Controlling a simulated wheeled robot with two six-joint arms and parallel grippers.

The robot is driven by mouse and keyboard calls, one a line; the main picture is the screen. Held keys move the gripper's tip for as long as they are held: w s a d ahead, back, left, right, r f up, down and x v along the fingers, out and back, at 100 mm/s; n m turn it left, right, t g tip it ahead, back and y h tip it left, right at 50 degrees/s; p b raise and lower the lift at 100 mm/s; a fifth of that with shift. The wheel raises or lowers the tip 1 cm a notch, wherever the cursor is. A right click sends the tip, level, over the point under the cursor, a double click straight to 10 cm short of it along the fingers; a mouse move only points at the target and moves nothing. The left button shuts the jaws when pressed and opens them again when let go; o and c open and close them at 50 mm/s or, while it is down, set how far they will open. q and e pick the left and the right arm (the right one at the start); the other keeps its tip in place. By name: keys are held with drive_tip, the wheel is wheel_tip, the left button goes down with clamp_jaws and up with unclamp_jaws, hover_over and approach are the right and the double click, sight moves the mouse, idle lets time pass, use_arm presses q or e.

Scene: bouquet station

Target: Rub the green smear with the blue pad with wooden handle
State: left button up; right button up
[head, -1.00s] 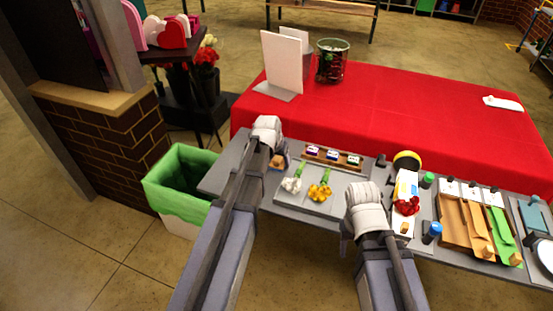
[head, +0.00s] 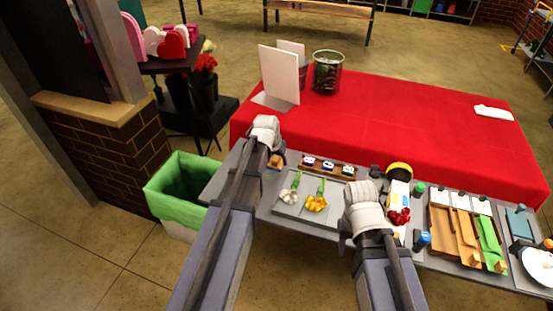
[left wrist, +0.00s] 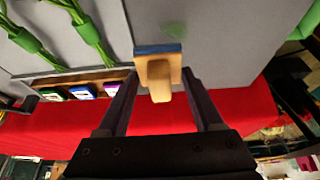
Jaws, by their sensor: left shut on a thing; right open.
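The blue pad (left wrist: 158,48) with its wooden handle (left wrist: 156,82) is between the fingers of my left gripper (left wrist: 160,100), which is shut on the handle. The wooden part (head: 276,161) also shows in the head view beside my left gripper (head: 272,152). The green smear (left wrist: 174,30) is a faint patch on the grey tabletop, just past the pad's blue edge in the left wrist view. I cannot tell whether the pad touches the tabletop.
A tray (head: 285,208) with white and yellow flowers lies right of my left gripper. A wooden rack (head: 328,168) of small coloured items stands behind it. A green-lined bin (head: 180,190) is left of the table. Bottles, red flowers and wooden trays (head: 455,240) crowd the right side.

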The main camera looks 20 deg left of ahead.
use_arm(q)
wheel_tip(320, 180, up, 3)
drive_tip(key=p, duration=0.3)
drive_tip(key=shift+r, duration=0.1)
idle(0.6)
